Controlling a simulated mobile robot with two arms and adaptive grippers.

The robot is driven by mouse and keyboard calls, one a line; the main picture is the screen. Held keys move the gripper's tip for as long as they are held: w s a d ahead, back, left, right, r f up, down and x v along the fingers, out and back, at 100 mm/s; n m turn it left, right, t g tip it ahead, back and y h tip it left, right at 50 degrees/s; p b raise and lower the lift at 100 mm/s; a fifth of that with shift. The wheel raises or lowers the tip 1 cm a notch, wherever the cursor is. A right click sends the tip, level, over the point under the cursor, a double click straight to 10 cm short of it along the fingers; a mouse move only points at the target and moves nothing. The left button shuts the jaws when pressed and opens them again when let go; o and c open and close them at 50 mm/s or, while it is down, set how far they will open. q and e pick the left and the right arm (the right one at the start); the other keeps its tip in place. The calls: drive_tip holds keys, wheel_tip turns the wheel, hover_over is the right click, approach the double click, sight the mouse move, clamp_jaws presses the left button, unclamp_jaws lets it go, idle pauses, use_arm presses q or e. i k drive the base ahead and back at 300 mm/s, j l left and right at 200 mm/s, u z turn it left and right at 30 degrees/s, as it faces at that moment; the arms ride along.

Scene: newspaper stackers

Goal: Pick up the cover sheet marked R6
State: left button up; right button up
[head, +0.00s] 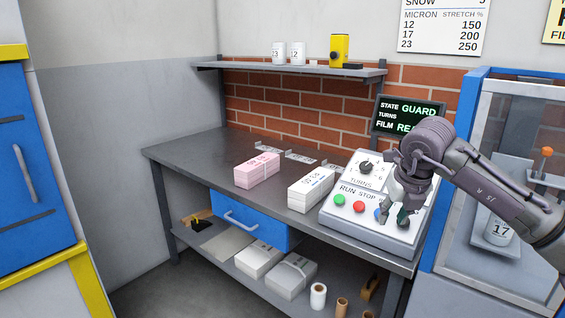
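I cannot read R6 on anything in the head view. A pink bundle (257,171) with dark print on its top sits on the grey workbench. A white bundle (311,188) with dark print on its top and a band around it lies to its right. The print on both is too small to read surely, and no separate cover sheet can be told apart. My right gripper (394,217) points down over the right part of the control panel, fingers apart and nothing seen between them. My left gripper is not in view.
The control panel (372,232) with a knob and coloured buttons stands right of the white bundle. Small metal holders (299,157) lie behind the bundles. The bench (200,154) is bare at left. A wall shelf (290,68) hangs above; a glazed blue-framed machine (462,130) stands right.

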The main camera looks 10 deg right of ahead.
sight(324, 164)
drive_tip(key=i+j+u, duration=0.1)
drive_tip(key=i+u, duration=0.2)
drive_tip(key=i, duration=0.15)
drive_tip(key=i+u, duration=0.25)
drive_tip(key=i, duration=0.2)
drive_tip(key=i+j+z, duration=0.15)
drive_tip(key=i+z, duration=0.15)
drive_tip(key=i, duration=0.6)
drive_tip(key=i+j+z, duration=0.1)
drive_tip(key=i+z, duration=0.35)
drive_tip(key=i+j+z, duration=0.2)
drive_tip(key=z, duration=0.25)
drive_tip(key=i+j+z, duration=0.65)
